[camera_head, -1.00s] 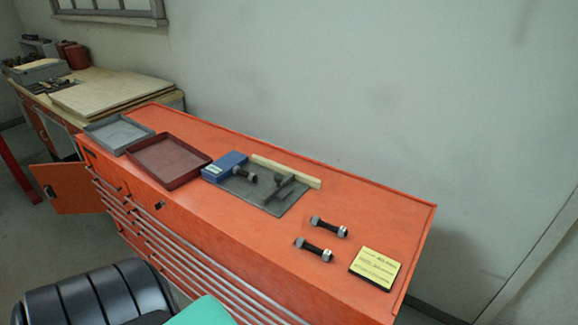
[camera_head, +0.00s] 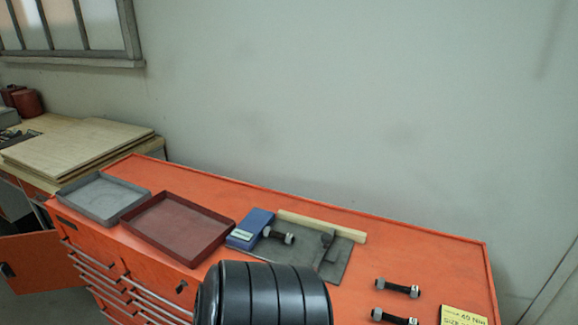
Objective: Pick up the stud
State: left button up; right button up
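Three dark studs with light grey nuts on their ends lie on the orange cabinet top. One stud (camera_head: 397,288) lies at the right. A second stud (camera_head: 394,317) lies just in front of it, close to the bottom edge of the view. A third stud (camera_head: 279,236) lies by the blue box (camera_head: 250,229), at the left side of the grey plate (camera_head: 303,252). Neither of my grippers shows. A black ribbed part of my own arm covers the front middle of the cabinet.
The orange cabinet top (camera_head: 350,218) also carries a grey tray (camera_head: 103,198), a dark red tray (camera_head: 178,226), a light wooden strip (camera_head: 321,226) and a yellow card (camera_head: 462,316). A wall rises behind. A wooden bench (camera_head: 80,150) with boards stands at the left.

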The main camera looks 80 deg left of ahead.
aim_at(267, 232)
jog(key=k+j+z, duration=0.15)
jog(key=k+j, duration=0.3)
jog(key=k+j+z, duration=0.1)
jog(key=k+j, duration=0.3)
jog(key=k+j+z, duration=0.15)
jog(key=k+j, duration=0.15)
jog(key=k, duration=0.3)
